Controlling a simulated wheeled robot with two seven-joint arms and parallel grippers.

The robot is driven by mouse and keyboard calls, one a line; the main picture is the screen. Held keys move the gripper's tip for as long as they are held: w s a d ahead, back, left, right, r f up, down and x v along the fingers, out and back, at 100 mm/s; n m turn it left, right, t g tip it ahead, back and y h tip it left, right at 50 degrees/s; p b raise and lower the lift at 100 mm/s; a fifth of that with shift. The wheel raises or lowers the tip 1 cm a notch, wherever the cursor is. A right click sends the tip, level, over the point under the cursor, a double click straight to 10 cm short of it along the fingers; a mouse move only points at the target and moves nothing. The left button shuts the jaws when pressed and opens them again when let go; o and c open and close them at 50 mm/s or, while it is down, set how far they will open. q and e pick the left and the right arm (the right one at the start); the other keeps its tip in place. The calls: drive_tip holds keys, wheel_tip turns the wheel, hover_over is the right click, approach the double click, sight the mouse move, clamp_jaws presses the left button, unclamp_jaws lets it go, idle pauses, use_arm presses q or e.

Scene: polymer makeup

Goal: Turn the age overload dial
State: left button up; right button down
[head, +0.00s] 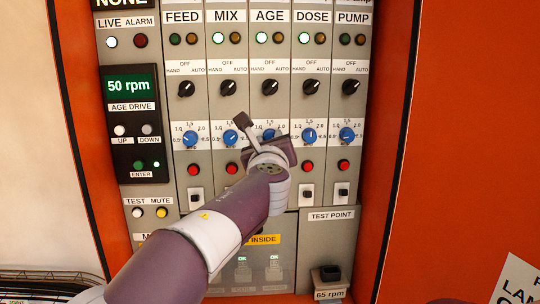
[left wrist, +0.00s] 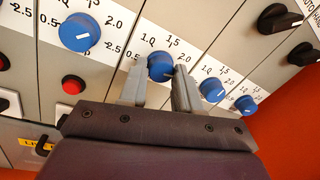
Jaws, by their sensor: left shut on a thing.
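The age overload dial (head: 268,134) is a small blue knob in the AGE column, under a scale with 1.0, 1.5 and 2.0 marks. In the head view my left gripper (head: 264,143) covers much of it. In the left wrist view the blue dial (left wrist: 160,66) sits between the two grey fingertips of my left gripper (left wrist: 161,78), which are shut on its sides. The white pointer on this dial is mostly hidden, so I cannot read its setting. My right gripper is in neither view.
Similar blue dials sit close on both sides: the MIX dial (head: 231,137) and the DOSE dial (head: 309,135). Above is the black AGE selector knob (head: 269,88); red buttons (head: 307,167) sit below. Orange cabinet walls (head: 455,130) flank the panel.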

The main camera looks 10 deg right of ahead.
use_arm(q)
drive_tip(key=shift+d+n+t+y+b, duration=0.15)
drive_tip(key=shift+n+y+b, duration=0.2)
drive_tip(key=shift+n+b, duration=1.75)
drive_tip(key=shift+n+t+y+b, duration=0.2)
drive_tip(key=shift+n+y+b, duration=0.3)
drive_tip(key=shift+n, duration=3.05)
drive_tip(key=shift+d+n+t+y+b, duration=0.2)
drive_tip(key=shift+n+b, duration=1.25)
drive_tip(key=shift+n, duration=1.4)
drive_tip(key=shift+a, duration=0.1)
drive_tip(key=o, duration=1.1)
drive_tip(key=shift+c, duration=0.2)
drive_tip(key=s+f+b, duration=0.1)
drive_tip(key=s+b, duration=0.8)
drive_tip(key=s, duration=0.3)
drive_tip(key=shift+s+f, duration=0.2)
drive_tip(key=shift+s, duration=0.1)
